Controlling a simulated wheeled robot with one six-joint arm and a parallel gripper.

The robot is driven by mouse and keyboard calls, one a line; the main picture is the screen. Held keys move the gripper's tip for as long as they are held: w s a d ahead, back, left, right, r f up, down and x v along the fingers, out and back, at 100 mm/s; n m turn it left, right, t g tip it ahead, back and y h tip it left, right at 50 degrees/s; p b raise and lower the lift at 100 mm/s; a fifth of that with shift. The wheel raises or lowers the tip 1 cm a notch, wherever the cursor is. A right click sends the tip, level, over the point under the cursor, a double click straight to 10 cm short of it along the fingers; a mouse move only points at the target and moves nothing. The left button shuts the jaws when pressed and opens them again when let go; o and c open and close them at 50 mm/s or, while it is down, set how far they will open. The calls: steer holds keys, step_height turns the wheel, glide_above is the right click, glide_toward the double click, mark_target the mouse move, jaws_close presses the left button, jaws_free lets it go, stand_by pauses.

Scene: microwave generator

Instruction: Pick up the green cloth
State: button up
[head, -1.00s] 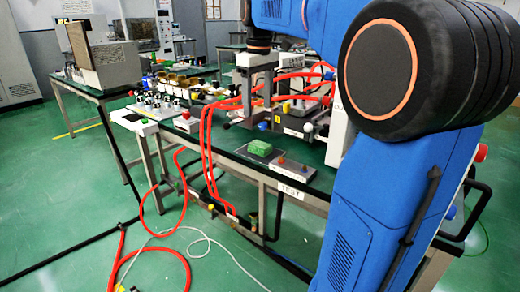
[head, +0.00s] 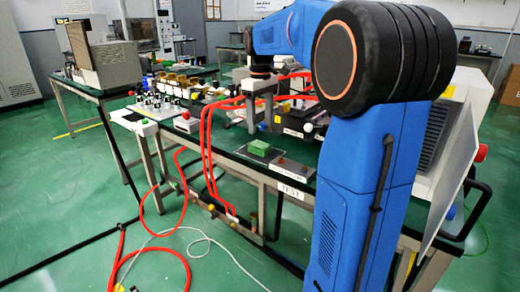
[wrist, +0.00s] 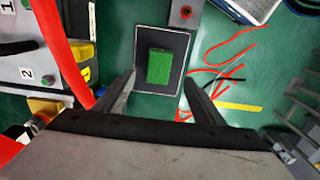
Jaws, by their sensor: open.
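The green cloth (head: 259,148) is a small folded block on a dark plate (head: 249,155) near the front edge of the workbench. In the wrist view the cloth (wrist: 159,67) lies flat on the dark plate with a pale border (wrist: 177,37). My gripper (wrist: 160,84) is open, its two fingers apart on either side of the view below the cloth. The cloth lies ahead of the gap between the fingers, with nothing held. In the head view my gripper (head: 262,106) hangs above the bench, behind the cloth.
Red hoses (head: 206,130) run over the bench edge to the floor, and one red hose (wrist: 62,45) passes left of my gripper in the wrist view. A boxy device (wrist: 42,50) stands at left there. A white panel (head: 447,180) stands at the bench's right.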

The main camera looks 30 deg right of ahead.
mark_target(259, 144)
steer(key=shift+w+f, duration=0.15)
steer(key=shift+f, duration=1.1)
steer(key=shift+w+f, duration=0.2)
steer(key=shift+f, duration=1.05)
steer(key=shift+w+f, duration=0.15)
steer(key=shift+f, duration=1.1)
steer(key=c, duration=1.1)
